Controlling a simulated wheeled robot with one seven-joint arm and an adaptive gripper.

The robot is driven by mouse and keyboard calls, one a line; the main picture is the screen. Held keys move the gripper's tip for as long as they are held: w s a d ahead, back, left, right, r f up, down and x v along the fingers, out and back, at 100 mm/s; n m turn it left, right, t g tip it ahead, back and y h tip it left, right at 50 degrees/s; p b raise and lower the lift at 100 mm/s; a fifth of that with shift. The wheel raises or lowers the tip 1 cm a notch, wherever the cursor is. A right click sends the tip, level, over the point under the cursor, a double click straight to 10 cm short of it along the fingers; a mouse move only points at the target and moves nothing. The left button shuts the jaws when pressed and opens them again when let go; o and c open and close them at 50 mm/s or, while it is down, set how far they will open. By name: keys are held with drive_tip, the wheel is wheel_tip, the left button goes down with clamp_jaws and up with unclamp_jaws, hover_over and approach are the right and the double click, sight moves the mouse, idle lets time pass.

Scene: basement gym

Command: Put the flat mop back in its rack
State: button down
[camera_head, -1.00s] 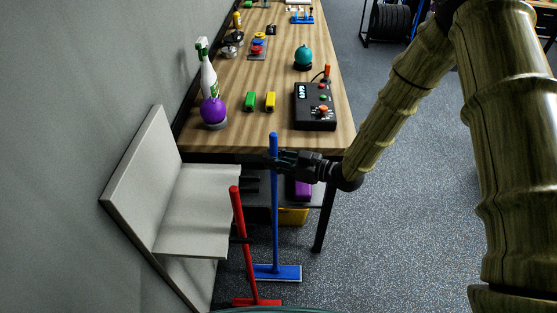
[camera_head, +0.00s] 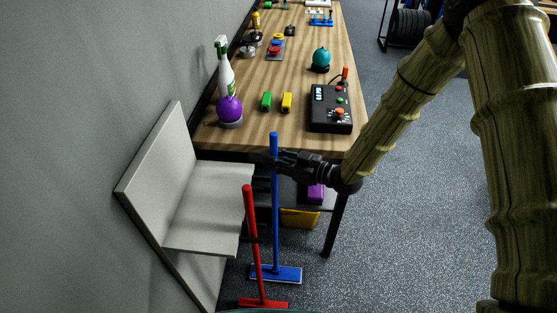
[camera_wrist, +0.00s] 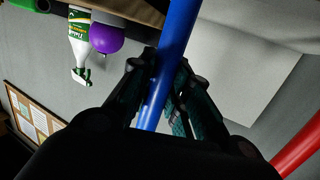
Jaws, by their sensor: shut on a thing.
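The blue flat mop (camera_head: 275,215) stands upright, its flat head (camera_head: 276,274) low at or near the floor. My gripper (camera_head: 280,162) is shut on its handle near the top; the wrist view shows the fingers on both sides of the blue handle (camera_wrist: 173,50). The pale grey rack (camera_head: 150,165), a wall panel with a jutting shelf, is just left of the mop. A red-handled tool (camera_head: 252,225) stands at the rack's front, left of the mop.
A wooden bench (camera_head: 270,142) is behind the mop, with a black control box (camera_head: 331,108), a purple ball (camera_head: 230,109) and a spray bottle (camera_head: 224,70). A yellow bin (camera_head: 299,218) is under it. Free floor (camera_head: 420,200) lies to the right.

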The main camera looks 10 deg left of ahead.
drive_tip(key=shift+a, duration=2.2)
drive_tip(key=shift+f+b, duration=0.6)
drive_tip(key=shift+b, duration=0.15)
drive_tip(key=c, duration=1.3)
unclamp_jaws()
drive_tip(key=shift+o, duration=0.2)
drive_tip(key=shift+s+d, duration=0.1)
